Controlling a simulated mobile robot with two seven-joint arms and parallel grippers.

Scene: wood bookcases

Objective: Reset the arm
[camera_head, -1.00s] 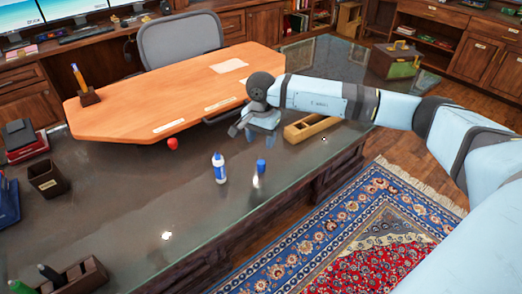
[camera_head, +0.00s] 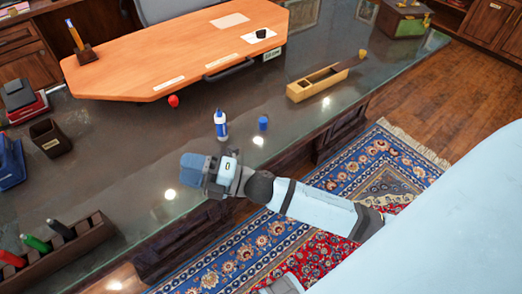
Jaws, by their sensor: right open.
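My right arm comes in from the right edge, bent back across the rug. Its right gripper (camera_head: 196,173) is over the front edge of the dark glass-topped desk (camera_head: 130,165). A small blue cap-like item (camera_head: 263,123) stands to the bottle's right. My left gripper does not show.
An orange wooden board (camera_head: 150,72) lies across the desk. A long wooden box (camera_head: 318,84) sits to its right and a red ball-like item (camera_head: 173,100) at its front edge. A marker holder (camera_head: 75,247) is at lower left. A patterned rug (camera_head: 330,185) covers the floor.

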